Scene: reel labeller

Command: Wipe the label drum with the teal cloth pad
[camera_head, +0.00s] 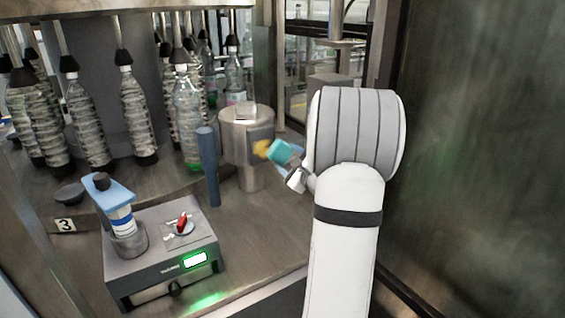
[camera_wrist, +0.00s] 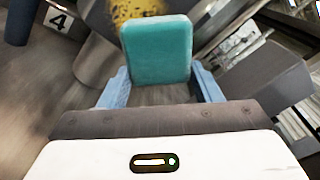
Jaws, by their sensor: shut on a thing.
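The label drum (camera_head: 236,150) is an upright metal cylinder at the middle of the head view. A yellow patch (camera_head: 261,148) shows on its right side, in front of the pad; a mottled yellow patch (camera_wrist: 138,9) shows beyond the pad in the wrist view. My gripper (camera_head: 291,162) is shut on the teal cloth pad (camera_head: 282,151) and holds it right of the drum, close to the patch. In the wrist view the pad (camera_wrist: 157,52) stands upright between my blue fingers (camera_wrist: 160,88). I cannot tell whether the pad touches the drum.
A blue post (camera_head: 208,165) stands just left of the drum. Several bottles (camera_head: 136,115) hang at the back left. A grey box with a red switch (camera_head: 182,222) and a green-lit display sits front left, with a blue-handled tool (camera_head: 119,218) in its holder. A dark wall (camera_head: 480,150) bounds the right.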

